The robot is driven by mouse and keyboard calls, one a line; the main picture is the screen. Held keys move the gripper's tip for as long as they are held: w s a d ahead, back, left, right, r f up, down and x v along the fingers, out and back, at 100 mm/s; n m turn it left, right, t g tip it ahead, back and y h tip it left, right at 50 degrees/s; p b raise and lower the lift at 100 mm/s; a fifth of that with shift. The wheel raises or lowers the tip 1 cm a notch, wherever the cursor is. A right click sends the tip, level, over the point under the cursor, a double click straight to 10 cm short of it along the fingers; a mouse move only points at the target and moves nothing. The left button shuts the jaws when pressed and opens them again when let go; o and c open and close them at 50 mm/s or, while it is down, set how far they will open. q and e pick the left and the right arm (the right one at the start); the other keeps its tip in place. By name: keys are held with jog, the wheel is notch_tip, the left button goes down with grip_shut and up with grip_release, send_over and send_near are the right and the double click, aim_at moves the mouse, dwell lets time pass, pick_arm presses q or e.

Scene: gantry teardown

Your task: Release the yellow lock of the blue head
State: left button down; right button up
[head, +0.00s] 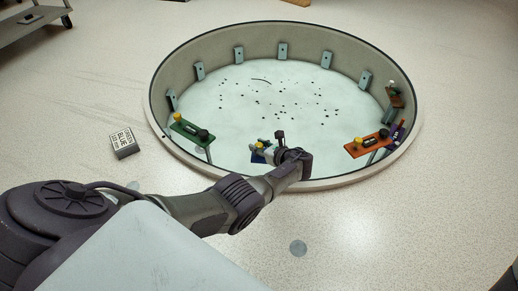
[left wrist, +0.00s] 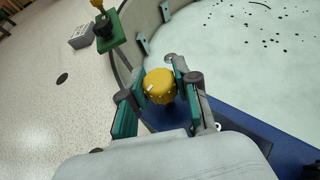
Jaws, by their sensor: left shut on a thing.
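The blue head (left wrist: 240,125) shows as a blue plate below my left gripper in the left wrist view. Its yellow lock (left wrist: 160,86) is a round yellow knob with a white mark. My left gripper (left wrist: 157,88) has one finger on each side of the knob and is shut on it. In the head view the blue head (head: 257,157) is at the near edge of the round pit, largely hidden by my left gripper (head: 277,150). My right gripper is not in view.
A green head (head: 189,130) stands at the pit's left side, and an orange head (head: 366,146) at its right, each with a yellow knob. The pit's raised rim (head: 160,135) surrounds a pale floor with scattered dark bits. A labelled block (head: 124,143) lies outside, left.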

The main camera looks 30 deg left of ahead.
pick_arm(q)
jog(key=shift+a+r, duration=0.1)
jog(key=shift+r, duration=0.05)
jog(key=c, duration=0.8)
grip_release()
jog(key=shift+d, duration=0.4)
jog(key=v, duration=1.1)
jog(key=shift+d+r, duration=0.1)
jog(key=shift+r, duration=0.05)
